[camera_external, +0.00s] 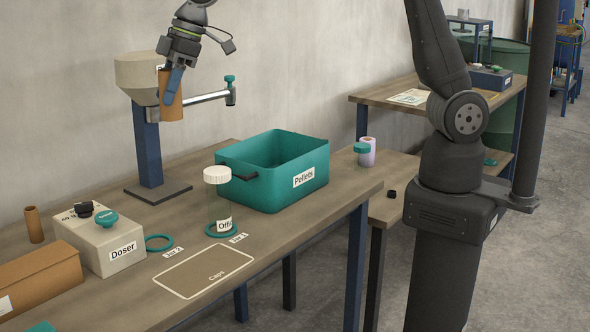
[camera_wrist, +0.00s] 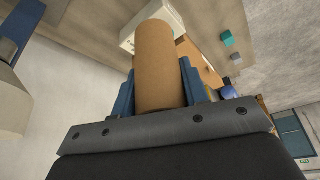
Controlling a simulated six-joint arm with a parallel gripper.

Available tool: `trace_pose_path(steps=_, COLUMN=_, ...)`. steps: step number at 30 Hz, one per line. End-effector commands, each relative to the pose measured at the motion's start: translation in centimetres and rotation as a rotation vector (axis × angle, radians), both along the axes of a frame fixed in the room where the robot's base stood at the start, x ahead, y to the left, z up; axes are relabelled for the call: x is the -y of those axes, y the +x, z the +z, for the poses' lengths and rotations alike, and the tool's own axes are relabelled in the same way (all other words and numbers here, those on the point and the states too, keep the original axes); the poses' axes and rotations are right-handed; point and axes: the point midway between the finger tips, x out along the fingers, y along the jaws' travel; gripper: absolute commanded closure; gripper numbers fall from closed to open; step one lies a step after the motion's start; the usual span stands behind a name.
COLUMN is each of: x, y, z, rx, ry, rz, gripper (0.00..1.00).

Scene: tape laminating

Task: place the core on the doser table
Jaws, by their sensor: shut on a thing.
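A brown cardboard core (camera_external: 171,103) is held in the air beside the hopper stand, above the doser table (camera_external: 130,215). It stands nearly upright, tilted slightly. My gripper (camera_external: 174,80) is shut on it, with blue fingers along its side. In the wrist view the core (camera_wrist: 158,65) sits between the two blue fingers. The doser table is a wooden bench. The white box labelled Doser (camera_external: 100,238) stands on its front left part, with a black knob and a green knob on top.
A hopper stand (camera_external: 147,150) with a side arm is close to the held core. A green Pellets bin (camera_external: 295,180), a white-lidded jar (camera_external: 217,190), another small core (camera_external: 33,225), a green ring (camera_external: 159,243) and a cardboard box (camera_external: 40,280) stand on the table. The marked Caps area (camera_external: 205,268) is clear.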

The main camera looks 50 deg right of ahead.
Motion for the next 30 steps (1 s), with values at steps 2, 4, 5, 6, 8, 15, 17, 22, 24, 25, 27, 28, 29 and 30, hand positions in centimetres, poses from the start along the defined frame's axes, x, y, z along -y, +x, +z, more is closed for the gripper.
trace_pose_path(steps=2, x=-1.1, y=-1.4, z=0.0, rx=0.0, ry=0.0, rz=0.029, gripper=0.81)
trace_pose_path(steps=4, x=-2.0, y=-2.4, z=0.0, rx=0.0, ry=0.0, rz=0.051, gripper=0.81)
trace_pose_path(steps=5, x=-2.2, y=-2.8, z=0.0, rx=0.0, ry=0.0, rz=0.06, gripper=0.81)
trace_pose_path(steps=6, x=-2.7, y=-3.4, z=0.0, rx=0.0, ry=0.0, rz=0.071, gripper=0.81)
trace_pose_path(steps=8, x=-2.6, y=-3.4, z=-1.4, rx=-0.003, ry=-0.004, rz=0.07, gripper=0.81)
trace_pose_path(steps=15, x=-2.5, y=-3.3, z=-7.5, rx=-0.005, ry=-0.004, rz=0.067, gripper=0.81)
trace_pose_path(steps=17, x=-2.5, y=-3.3, z=-9.4, rx=-0.005, ry=-0.004, rz=0.067, gripper=0.81)
trace_pose_path(steps=22, x=-2.5, y=-3.3, z=-14.8, rx=-0.004, ry=-0.004, rz=0.067, gripper=0.81)
trace_pose_path(steps=24, x=-2.5, y=-3.2, z=-16.2, rx=-0.002, ry=-0.002, rz=0.065, gripper=0.81)
trace_pose_path(steps=25, x=-2.5, y=-3.2, z=-16.7, rx=-0.002, ry=-0.002, rz=0.066, gripper=0.81)
trace_pose_path(steps=27, x=-2.6, y=-3.2, z=-17.6, rx=-0.001, ry=-0.001, rz=0.067, gripper=0.81)
trace_pose_path(steps=28, x=-2.7, y=-3.3, z=-17.8, rx=-0.001, ry=-0.001, rz=0.067, gripper=0.81)
trace_pose_path(steps=29, x=-2.8, y=-3.4, z=-18.1, rx=0.0, ry=-0.001, rz=0.068, gripper=0.81)
trace_pose_path(steps=30, x=-3.2, y=-3.6, z=-18.5, rx=0.0, ry=-0.001, rz=0.069, gripper=0.81)
